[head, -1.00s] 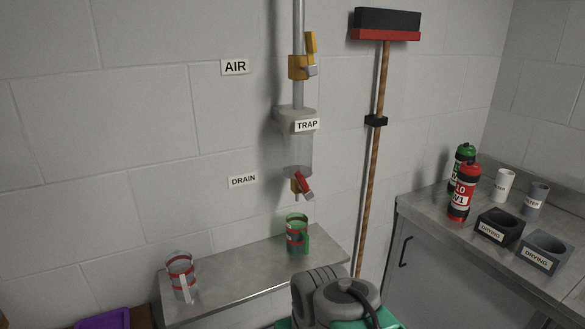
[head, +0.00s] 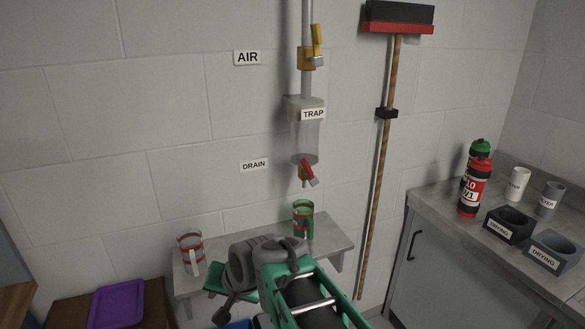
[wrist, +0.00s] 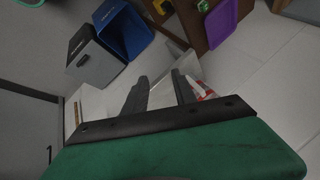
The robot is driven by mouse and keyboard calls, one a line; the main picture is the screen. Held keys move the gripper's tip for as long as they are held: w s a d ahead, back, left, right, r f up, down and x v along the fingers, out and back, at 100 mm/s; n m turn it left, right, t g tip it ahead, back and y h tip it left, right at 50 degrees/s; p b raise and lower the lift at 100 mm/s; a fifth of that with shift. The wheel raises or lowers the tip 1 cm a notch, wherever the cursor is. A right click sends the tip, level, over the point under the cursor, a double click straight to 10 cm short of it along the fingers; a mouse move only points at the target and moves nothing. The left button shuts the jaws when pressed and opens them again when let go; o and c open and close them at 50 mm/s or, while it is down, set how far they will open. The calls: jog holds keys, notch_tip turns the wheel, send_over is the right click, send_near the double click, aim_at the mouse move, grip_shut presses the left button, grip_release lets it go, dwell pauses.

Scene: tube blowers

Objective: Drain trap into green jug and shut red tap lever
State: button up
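The clear trap (head: 306,140) hangs on a wall pipe. Below it is a brass drain tap with a red lever (head: 308,170), slanting down to the right. The green jug (head: 303,222) stands upright on the metal shelf, roughly below the tap. Any liquid inside the trap is too faint to tell. My gripper (wrist: 160,85) shows in the wrist view with its two dark fingers apart and nothing seen between them. In the head view my arm is in front of the shelf, apart from the jug and tap, and largely hides the gripper.
A clear jug with red bands (head: 190,254) stands at the shelf's (head: 255,252) left end. A yellow air valve (head: 306,58) is above the trap. A counter (head: 440,225) holds bottles and drying blocks. A purple tray (head: 117,303) is lower left.

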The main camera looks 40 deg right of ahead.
jog(key=w+d+r+m+t, duration=0.3)
jog(key=w+d+m, duration=0.1)
jog(key=d+m, duration=0.25)
jog(key=m+t+h, duration=0.6)
jog(key=m+t, duration=0.1)
jog(key=m, duration=1.3)
send_near(309, 168)
jog(key=x, duration=0.4)
jog(key=shift+n, duration=0.25)
jog(key=p+x, duration=0.1)
jog(key=x, duration=0.6)
jog(key=shift+p, duration=0.4)
jog(key=shift+c, duration=0.4)
grip_shut()
